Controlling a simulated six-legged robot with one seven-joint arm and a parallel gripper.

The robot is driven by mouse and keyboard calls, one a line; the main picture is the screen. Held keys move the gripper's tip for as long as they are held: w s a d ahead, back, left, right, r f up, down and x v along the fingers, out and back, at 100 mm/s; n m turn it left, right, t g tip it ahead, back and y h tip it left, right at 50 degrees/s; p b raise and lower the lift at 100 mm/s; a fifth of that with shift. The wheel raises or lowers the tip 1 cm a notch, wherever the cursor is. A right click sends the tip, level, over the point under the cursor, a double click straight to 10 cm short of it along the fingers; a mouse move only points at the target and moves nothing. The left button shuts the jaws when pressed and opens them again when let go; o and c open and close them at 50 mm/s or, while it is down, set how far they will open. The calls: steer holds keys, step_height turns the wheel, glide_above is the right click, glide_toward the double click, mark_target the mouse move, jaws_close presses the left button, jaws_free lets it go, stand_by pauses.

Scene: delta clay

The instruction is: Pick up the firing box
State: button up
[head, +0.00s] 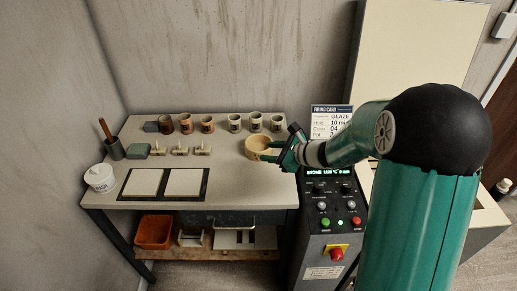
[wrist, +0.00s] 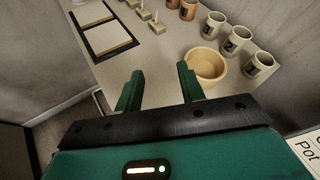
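A round, open, tan tub (head: 255,152) stands on the worktable near its right end, and no other thing in view looks more like the firing box. In the wrist view the tub (wrist: 207,76) shows past my right finger, whose tip overlaps its left edge. My gripper (head: 270,150) is beside the tub's right side in the head view. In the wrist view my gripper (wrist: 158,82) has its two green fingers well apart with only bare tabletop between them. I cannot tell whether a finger touches the tub.
Several cups (head: 235,123) stand in a row along the back of the worktable (head: 222,184). Two white slabs (head: 183,182) lie at the front left, near a white lidded pot (head: 99,178). A control panel (head: 334,215) and a firing card (head: 331,120) stand to the right.

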mark_target(248, 148)
steer(key=w+d+f+m+t, duration=0.2)
steer(key=w+f+m, duration=0.3)
steer(key=f, duration=0.1)
steer(key=shift+h, duration=0.4)
steer(key=x, duration=1.3)
steer(key=shift+w+f, duration=0.1)
steer(key=shift+f, duration=0.2)
steer(key=shift+c, duration=0.5)
jaws_close()
